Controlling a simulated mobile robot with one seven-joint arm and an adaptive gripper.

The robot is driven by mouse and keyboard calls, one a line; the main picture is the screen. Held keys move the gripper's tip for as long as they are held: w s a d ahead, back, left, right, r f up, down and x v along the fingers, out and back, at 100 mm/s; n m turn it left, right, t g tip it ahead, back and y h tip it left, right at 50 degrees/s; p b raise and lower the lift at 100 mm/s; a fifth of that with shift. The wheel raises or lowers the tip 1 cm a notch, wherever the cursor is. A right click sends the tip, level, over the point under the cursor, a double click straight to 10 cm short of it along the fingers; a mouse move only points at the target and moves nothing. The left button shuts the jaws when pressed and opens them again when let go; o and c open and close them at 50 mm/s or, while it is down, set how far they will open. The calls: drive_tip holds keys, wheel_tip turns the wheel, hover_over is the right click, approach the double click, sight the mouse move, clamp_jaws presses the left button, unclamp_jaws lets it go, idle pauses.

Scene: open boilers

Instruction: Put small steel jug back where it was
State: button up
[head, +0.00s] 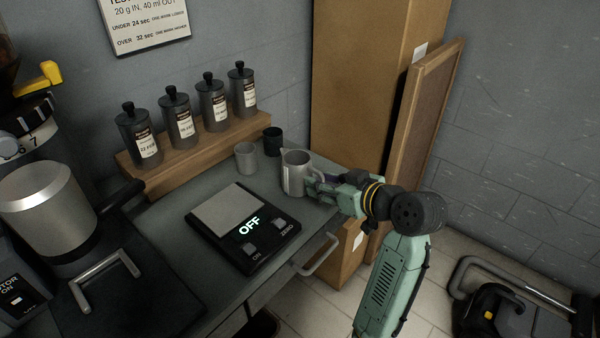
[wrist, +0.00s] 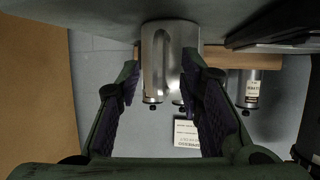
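The small steel jug (head: 294,173) stands upright at the right end of the grey counter, its handle toward my arm. My gripper (head: 322,186) is at the handle side of the jug, coming from the right. In the wrist view, which looks upside down, the jug (wrist: 158,62) lies just ahead of my gripper (wrist: 160,75). The two fingers are spread apart, and the right finger overlaps the jug's edge. The jug appears to rest on the counter. Whether a finger touches the handle cannot be told.
A grey cup (head: 246,158) and a dark cup (head: 272,141) stand behind the jug. Several labelled canisters stand on a wooden shelf (head: 190,150). A tall cardboard box (head: 365,90) stands behind at the right.

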drive_tip(key=shift+w+a+f, duration=0.25)
drive_tip(key=shift+w+a, duration=0.05)
drive_tip(key=shift+w, duration=0.1)
clamp_jaws()
idle(0.6)
